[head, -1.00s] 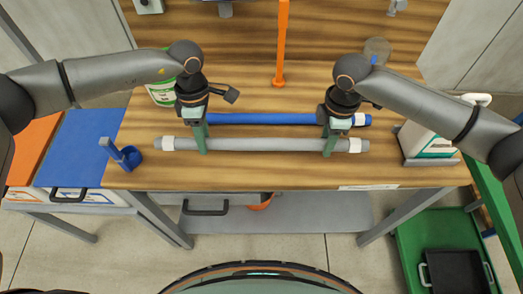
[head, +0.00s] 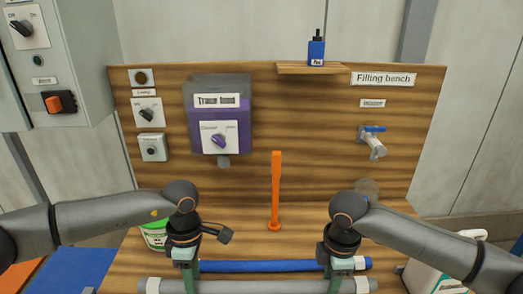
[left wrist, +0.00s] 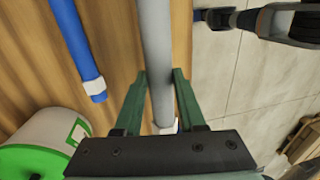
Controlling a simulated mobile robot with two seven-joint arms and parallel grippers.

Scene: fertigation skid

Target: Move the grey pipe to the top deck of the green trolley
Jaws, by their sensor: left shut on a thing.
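The grey pipe (head: 262,286) lies across the bottom edge of the head view, with a white band at each end. My left gripper (head: 190,287) is shut on it near its left end. The left wrist view shows the grey pipe (left wrist: 156,60) between the green fingers (left wrist: 160,85). My right gripper (head: 334,286) is at the pipe near its right end; its fingertips are cut off by the picture edge, so its grip is unclear. The green trolley is not in either current view.
A blue pipe (head: 262,266) lies just behind the grey pipe. An orange post (head: 276,190) stands behind it on the bench. A green-labelled bucket (head: 154,236) is by my left arm, and a white container (head: 430,276) is at the right. The back panel (head: 310,130) carries switches and a tap.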

